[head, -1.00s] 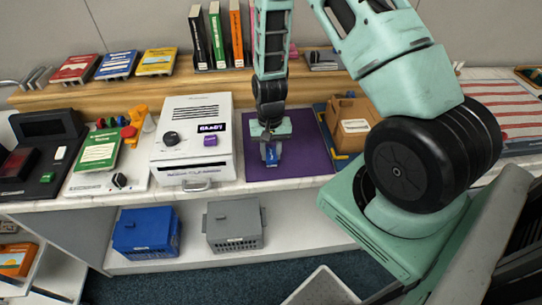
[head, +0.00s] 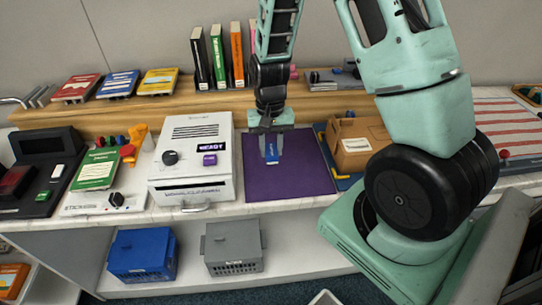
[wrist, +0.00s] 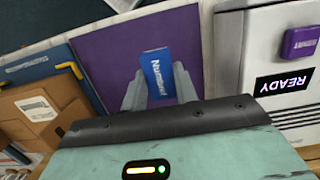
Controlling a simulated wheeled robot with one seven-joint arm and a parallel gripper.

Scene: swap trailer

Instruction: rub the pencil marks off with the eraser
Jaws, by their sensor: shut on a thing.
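A small blue block with white lettering, which I take to be the eraser (head: 271,154), is between the fingers of my gripper (head: 271,148). The eraser also shows in the wrist view (wrist: 158,75), with grey fingers on both sides of it. My gripper points down over the back half of a flat purple mat (head: 290,188). The mat fills the middle of the wrist view (wrist: 110,52). I cannot tell whether the eraser touches the mat. No pencil marks can be made out on the visible mat.
A white machine (head: 190,190) with a READY display stands left of the mat. A brown box (head: 352,145) on a blue tray stands to the right. Books (head: 218,57) stand on the wooden shelf behind. The mat's front part is clear.

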